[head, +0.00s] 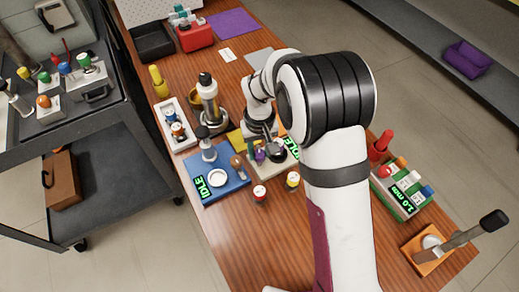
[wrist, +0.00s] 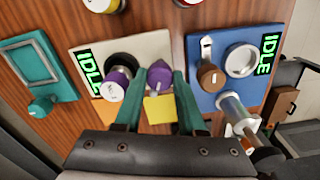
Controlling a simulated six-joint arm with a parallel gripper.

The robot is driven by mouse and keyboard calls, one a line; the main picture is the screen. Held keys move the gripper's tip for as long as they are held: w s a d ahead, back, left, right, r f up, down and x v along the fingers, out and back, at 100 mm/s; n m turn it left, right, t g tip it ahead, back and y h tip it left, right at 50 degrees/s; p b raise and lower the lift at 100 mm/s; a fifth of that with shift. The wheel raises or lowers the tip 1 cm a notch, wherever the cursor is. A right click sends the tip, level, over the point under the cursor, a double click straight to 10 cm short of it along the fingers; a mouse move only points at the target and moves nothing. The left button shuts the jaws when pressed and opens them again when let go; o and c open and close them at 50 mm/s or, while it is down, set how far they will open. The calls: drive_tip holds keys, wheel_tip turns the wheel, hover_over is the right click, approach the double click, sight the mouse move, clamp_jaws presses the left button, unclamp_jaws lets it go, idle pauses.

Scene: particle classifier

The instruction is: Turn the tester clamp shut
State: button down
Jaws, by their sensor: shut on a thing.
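The cream tester (wrist: 150,48) carries a green IDLE display, a round black seat and a purple clamp knob (wrist: 160,77). A small jar with a purple lid and white top (wrist: 114,87) stands in the black seat, left of the knob. In the wrist view, my gripper (wrist: 161,80) has its two teal fingers on either side of the purple knob and is shut on it. In the head view the cream tester (head: 284,167) is partly hidden by my arm, and the purple knob (head: 260,155) shows small below the wrist.
A blue station (head: 222,180) with an IDLE display, brown knob and white ring stands close beside the tester. A teal station (wrist: 40,72) is on its other side. Jars with red (head: 260,193) and yellow (head: 293,180) lids stand near. A yellow piece (wrist: 160,109) lies beside the tester.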

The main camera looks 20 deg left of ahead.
sight(259, 153)
drive_tip(key=m, duration=1.3)
idle(0.5)
drive_tip(key=c, duration=0.5)
unclamp_jaws()
wheel_tip(259, 153, up, 16)
